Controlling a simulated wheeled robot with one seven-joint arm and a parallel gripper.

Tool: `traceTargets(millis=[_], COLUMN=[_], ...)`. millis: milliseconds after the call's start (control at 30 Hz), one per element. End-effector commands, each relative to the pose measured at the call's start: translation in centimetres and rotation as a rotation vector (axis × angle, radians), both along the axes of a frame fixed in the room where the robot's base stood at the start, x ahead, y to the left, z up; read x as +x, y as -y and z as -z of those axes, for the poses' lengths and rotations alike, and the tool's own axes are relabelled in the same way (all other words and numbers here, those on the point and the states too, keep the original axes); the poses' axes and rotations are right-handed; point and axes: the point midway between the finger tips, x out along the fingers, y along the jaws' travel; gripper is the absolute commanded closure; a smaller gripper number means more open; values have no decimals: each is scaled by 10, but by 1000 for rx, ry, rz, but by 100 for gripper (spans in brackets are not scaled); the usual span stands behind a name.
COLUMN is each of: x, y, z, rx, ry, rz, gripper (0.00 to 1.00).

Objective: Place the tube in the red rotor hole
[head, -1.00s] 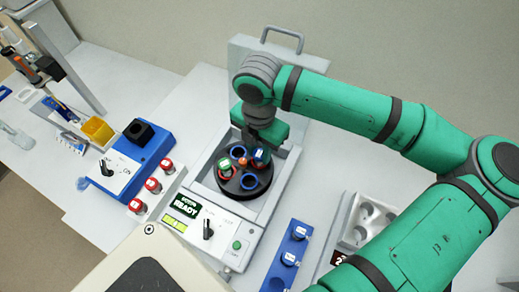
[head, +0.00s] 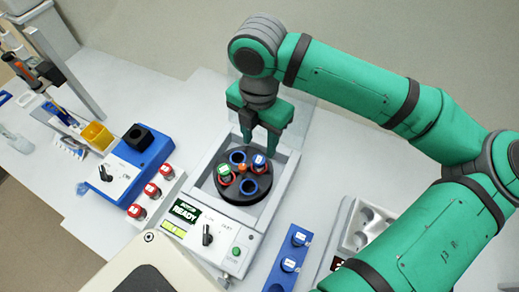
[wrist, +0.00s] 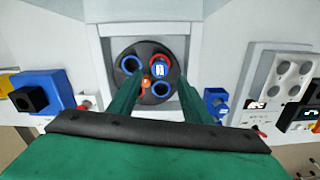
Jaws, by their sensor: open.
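The dark round rotor (head: 233,197) sits in the centrifuge and shows in the wrist view (wrist: 146,101). A tube with a blue, white-labelled cap (head: 259,161) stands in a red-ringed hole, and it also shows in the wrist view (wrist: 159,69). A green-capped tube (head: 224,174) stands in the red-ringed hole across from it; the left finger appears to hide it in the wrist view. Two blue-ringed holes (head: 249,186) look empty. My gripper (head: 259,144) is open and empty above the rotor, its fingers apart from the blue-capped tube.
An orange knob (head: 242,168) marks the rotor centre. The centrifuge's raised lid (head: 300,110) stands behind my gripper. Red-capped tubes (head: 152,190) stand in a rack at left, and a blue rack (head: 290,262) stands at front right. A control panel (head: 196,222) is in front.

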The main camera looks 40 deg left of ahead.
Motion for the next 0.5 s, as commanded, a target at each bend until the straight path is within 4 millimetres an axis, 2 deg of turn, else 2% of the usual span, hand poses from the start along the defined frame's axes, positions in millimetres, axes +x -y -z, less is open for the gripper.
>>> traceTargets(millis=[100, 200, 500], x=[0, 0, 0], y=[-1, -1, -1], z=[-21, -33, -45], rx=[2, 0, -1], ry=[1, 1, 0], rz=[1, 0, -3], gripper=[56, 56, 56])
